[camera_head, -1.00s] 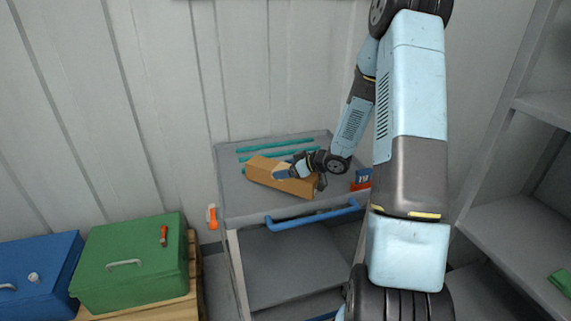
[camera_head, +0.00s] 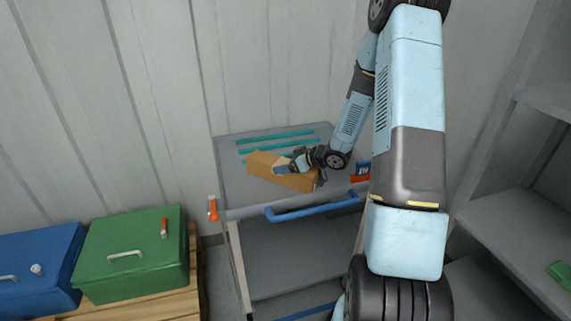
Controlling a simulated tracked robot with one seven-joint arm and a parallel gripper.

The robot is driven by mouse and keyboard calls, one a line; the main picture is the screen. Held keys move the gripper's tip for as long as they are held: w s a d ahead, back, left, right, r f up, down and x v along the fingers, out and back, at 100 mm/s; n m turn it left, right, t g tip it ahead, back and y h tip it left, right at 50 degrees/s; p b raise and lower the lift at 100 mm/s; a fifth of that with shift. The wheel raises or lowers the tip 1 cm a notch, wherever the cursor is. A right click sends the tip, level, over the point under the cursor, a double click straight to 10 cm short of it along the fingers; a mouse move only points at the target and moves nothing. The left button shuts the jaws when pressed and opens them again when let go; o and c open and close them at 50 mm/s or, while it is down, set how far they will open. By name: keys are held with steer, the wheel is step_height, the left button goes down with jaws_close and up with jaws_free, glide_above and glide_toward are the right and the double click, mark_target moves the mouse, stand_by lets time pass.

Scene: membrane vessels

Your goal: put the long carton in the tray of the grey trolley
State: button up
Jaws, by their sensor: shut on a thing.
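The long carton (camera_head: 262,168) is a brown box at the top of the grey trolley (camera_head: 240,207). It lies slanted, with its left end farther back. My gripper (camera_head: 284,168) is shut on the carton near its middle, reaching in from the right. The gripper and wrist cover part of the carton's upper side. I cannot tell whether the carton touches the tray's surface or is held just above it.
Teal strips (camera_head: 283,138) lie at the back of the tray. A small blue and red box (camera_head: 361,171) stands at its right. A blue handle (camera_head: 312,208) runs along the front. Green (camera_head: 130,265) and blue (camera_head: 35,270) boxes are at left, grey shelves (camera_head: 520,235) at right.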

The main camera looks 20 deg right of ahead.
steer(key=shift+f, duration=0.2)
steer(key=o, duration=1.3)
steer(key=v, duration=1.3)
steer(key=shift+s+d, duration=0.25)
